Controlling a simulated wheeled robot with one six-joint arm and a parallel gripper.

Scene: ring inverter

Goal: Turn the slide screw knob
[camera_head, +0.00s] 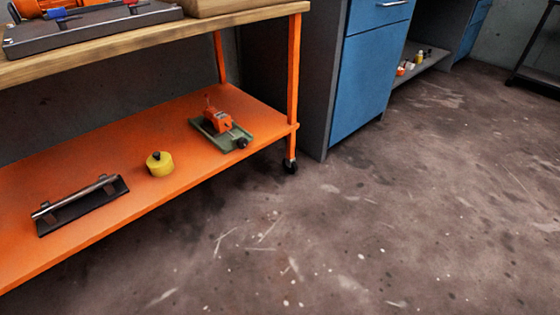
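A small device with a green base (222,134) and an orange block (216,120) sits at the right end of the orange lower shelf of a cart. A dark round knob (241,143) shows at the front right end of its green base; it looks like the slide screw knob, but it is too small to tell for sure. My gripper is not in view, and nothing touches the device.
A yellow cylinder (160,169) and a dark rail with a silver rod (80,202) share the lower shelf (120,225). The wooden top (130,44) overhangs it. A blue cabinet (366,80) stands right of the cart. The floor (400,230) in front is clear.

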